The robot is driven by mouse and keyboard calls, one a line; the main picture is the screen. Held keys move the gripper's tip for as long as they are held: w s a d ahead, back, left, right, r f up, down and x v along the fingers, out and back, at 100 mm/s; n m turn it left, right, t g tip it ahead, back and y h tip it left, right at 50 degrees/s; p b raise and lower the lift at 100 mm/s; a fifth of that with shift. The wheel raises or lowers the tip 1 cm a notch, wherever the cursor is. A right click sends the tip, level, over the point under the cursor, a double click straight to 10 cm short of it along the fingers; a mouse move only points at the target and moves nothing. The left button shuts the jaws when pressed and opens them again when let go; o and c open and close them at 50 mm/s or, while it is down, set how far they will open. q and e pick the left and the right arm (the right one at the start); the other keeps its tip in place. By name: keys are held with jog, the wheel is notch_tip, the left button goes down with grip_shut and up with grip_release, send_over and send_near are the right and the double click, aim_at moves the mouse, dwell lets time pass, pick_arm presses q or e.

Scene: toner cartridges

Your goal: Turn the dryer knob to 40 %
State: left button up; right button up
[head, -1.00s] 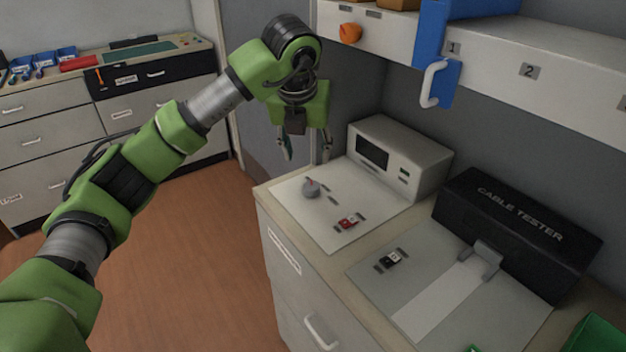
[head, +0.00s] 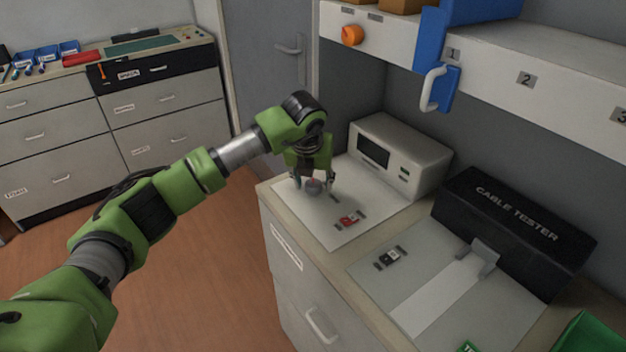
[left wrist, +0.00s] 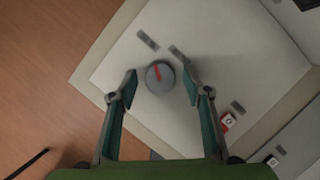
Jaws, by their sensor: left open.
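The grey round knob (head: 313,187) is on the white panel at the far left of the counter. In the left wrist view the knob (left wrist: 159,77) shows a red pointer mark towards the top of the picture. My left gripper (head: 315,185) is open above the panel. In the left wrist view its two fingertips (left wrist: 160,82) stand on either side of the knob, with a gap on each side. I cannot tell whether the fingers are down at the knob's height. A percentage scale cannot be read. My right gripper is not in view.
A red switch (head: 348,219) is on the same panel, with a grey instrument box (head: 408,153) behind. The black cable tester (head: 517,220) stands to the right. A shelf (head: 490,78) with an orange knob (head: 352,35) and a blue bracket (head: 437,88) overhangs the counter.

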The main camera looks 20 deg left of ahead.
pick_arm(q)
jog(key=shift+c, duration=0.5)
jog(key=c, duration=1)
jog(key=shift+a+m+h+b, duration=0.1)
jog(key=shift+m+h+b, duration=0.3)
jog(key=shift+m+b, duration=0.45)
jog(key=m+h+b, duration=0.1)
jog(key=m, duration=0.1)
jog(key=shift+m, duration=0.35)
jog(key=m, duration=0.1)
jog(key=m+h+b, duration=0.1)
jog(key=m, duration=0.1)
jog(key=shift+w+a+m+g, duration=0.1)
jog(key=shift+a+m+g, duration=0.05)
jog(key=shift+m+g, duration=0.15)
jog(key=shift+r+m+g+h, duration=0.1)
jog(key=shift+m+g+h, duration=0.5)
jog(key=shift+m, duration=1.2)
